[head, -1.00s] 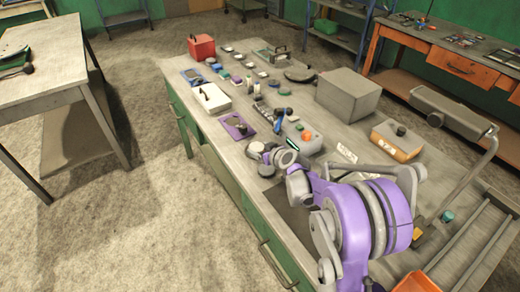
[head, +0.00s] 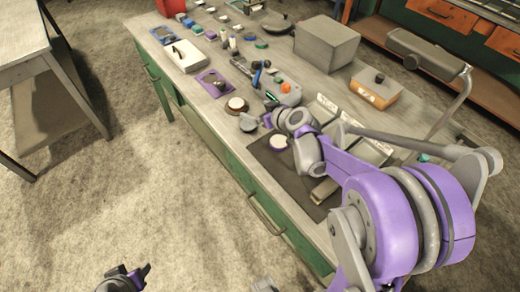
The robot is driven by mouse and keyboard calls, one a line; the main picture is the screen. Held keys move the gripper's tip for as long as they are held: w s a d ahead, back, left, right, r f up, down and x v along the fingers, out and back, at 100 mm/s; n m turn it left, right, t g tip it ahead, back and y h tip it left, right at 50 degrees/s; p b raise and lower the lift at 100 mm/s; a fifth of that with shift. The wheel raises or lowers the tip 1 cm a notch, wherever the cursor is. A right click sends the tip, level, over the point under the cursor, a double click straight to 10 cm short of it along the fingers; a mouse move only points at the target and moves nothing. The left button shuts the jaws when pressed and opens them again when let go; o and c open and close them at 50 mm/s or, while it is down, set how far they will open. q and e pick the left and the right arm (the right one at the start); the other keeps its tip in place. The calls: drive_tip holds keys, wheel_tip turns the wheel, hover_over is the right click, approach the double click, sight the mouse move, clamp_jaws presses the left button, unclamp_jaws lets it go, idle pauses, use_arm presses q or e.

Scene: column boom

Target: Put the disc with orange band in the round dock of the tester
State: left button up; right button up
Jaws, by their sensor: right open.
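A round disc with a pale top and a reddish-orange edge (head: 237,103) lies near the front of the bench, left of my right gripper. It may be the disc with orange band. A second pale-topped disc with a purplish edge (head: 278,142) lies on the dark mat, just below my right wrist. A grey box with a green display and an orange knob (head: 287,97), possibly the tester, stands behind my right wrist; I cannot make out a round dock. My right gripper (head: 258,121) is open over the bench. My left gripper (head: 138,274) is low over the floor, its jaws unclear.
A purple plate (head: 214,83), a white case (head: 186,58) and several small parts stand farther back. A large grey box (head: 326,43) and an orange-and-grey box (head: 375,90) stand at the right. The dark mat (head: 272,165) lies partly under my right arm.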

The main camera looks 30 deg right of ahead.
drive_tip(key=s+a, duration=0.2)
drive_tip(key=s+a+g, duration=0.1)
drive_tip(key=s+a, duration=0.1)
drive_tip(key=a, duration=0.1)
drive_tip(key=s+a+g, duration=0.1)
drive_tip(key=s+a, duration=0.1)
drive_tip(key=shift+s+a+y, duration=0.1)
drive_tip(key=shift+a+y, duration=0.2)
drive_tip(key=shift+y, duration=0.1)
drive_tip(key=s+a+f+g+h, duration=0.1)
drive_tip(key=s+a+f+g, duration=0.1)
drive_tip(key=s, duration=0.8)
drive_tip(key=s+a+f+m+g+h, duration=0.1)
drive_tip(key=s+a+f+g, duration=0.1)
drive_tip(key=s, duration=0.9)
drive_tip(key=shift+a+f+g, duration=0.35)
drive_tip(key=shift+a+g, duration=0.15)
drive_tip(key=shift+a, duration=0.2)
drive_tip(key=shift+s, duration=0.1)
